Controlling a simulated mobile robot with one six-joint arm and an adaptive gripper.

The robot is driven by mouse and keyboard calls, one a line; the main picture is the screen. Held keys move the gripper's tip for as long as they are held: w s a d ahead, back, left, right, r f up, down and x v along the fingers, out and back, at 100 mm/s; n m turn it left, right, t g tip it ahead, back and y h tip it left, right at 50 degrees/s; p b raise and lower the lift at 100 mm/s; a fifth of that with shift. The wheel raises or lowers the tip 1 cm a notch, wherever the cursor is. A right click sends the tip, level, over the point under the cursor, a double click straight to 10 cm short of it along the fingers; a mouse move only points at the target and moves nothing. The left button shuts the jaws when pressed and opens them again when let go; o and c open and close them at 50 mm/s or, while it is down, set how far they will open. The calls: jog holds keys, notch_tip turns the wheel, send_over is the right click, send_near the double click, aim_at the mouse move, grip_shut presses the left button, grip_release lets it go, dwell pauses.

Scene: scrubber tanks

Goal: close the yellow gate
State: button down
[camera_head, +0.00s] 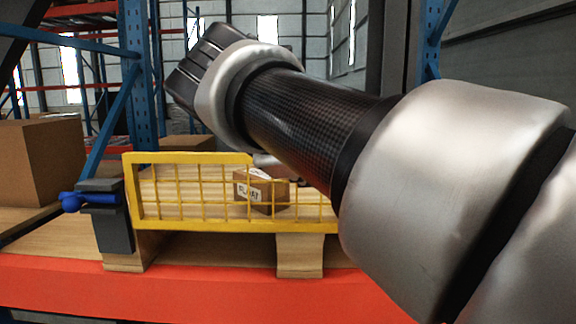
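The yellow gate (235,226) is a framed wire mesh panel. It stands upright at the front of a wooden pallet on the rack. Its left end is beside a dark grey post (108,220) with a blue handle (82,201); I cannot tell whether they are latched together. My arm crosses from the lower right to the upper middle and hides the gate's right end and part of its top rail. My gripper cannot be made out; the arm's far end is toward the upper left, above the gate.
A cardboard box (262,190) with a printed label sits on the pallet (300,255) behind the mesh. A larger brown box (40,160) is at the left. An orange-red beam (190,290) runs along the front. A blue rack upright (137,75) rises behind the gate's left end.

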dwell(0.4)
jog(key=c, duration=1.8)
grip_release()
jog(key=shift+w, duration=0.15)
jog(key=shift+c, duration=0.2)
jog(key=shift+o, duration=0.6)
jog(key=shift+w, duration=0.15)
jog(key=shift+o, duration=1.2)
jog(key=v, duration=0.7)
jog(key=shift+s+r, duration=0.15)
jog(key=shift+s, duration=0.1)
